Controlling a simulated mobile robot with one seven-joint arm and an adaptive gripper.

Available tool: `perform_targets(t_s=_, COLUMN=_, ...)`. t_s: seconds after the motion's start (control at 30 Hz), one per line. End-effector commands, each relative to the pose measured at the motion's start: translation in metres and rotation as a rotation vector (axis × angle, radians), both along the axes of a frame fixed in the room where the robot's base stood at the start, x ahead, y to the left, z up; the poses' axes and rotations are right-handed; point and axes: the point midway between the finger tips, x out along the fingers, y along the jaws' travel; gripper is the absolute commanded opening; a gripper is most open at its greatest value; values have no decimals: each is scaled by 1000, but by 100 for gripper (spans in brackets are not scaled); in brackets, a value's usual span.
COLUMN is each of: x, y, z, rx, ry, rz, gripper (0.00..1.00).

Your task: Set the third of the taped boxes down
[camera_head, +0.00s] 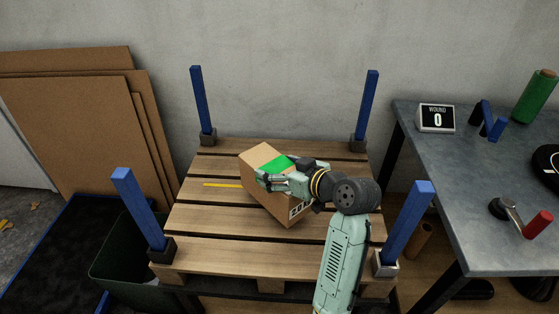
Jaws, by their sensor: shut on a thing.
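A brown cardboard box (257,197) with a green patch on top and black print on its near right side is over the middle of the wooden pallet (215,252). It is turned at an angle to the slats. My gripper (264,178) is shut on the box at its top, coming in from the right. The gripper and arm hide part of the box's top and right side. I cannot tell whether the box touches the slats. No other taped box shows in this view.
Blue posts (142,207) stand at the pallet's corners. A yellow line (222,185) marks the slats left of the box. A metal table (450,165) is at right, with a "WOUND 0" display (436,118). Cardboard sheets (65,130) lean at left above a dark bin (125,262).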

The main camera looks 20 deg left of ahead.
Motion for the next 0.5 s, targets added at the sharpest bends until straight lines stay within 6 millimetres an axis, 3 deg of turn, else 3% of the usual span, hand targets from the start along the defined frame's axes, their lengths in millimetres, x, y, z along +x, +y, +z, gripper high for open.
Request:
perform_targets(t_s=0.23, x=0, y=0, z=-7, rx=7, ry=-10, rz=-1, gripper=15)
perform_targets(t_s=0.5, x=0, y=0, z=-35, rx=7, ry=-10, rz=-1, gripper=15)
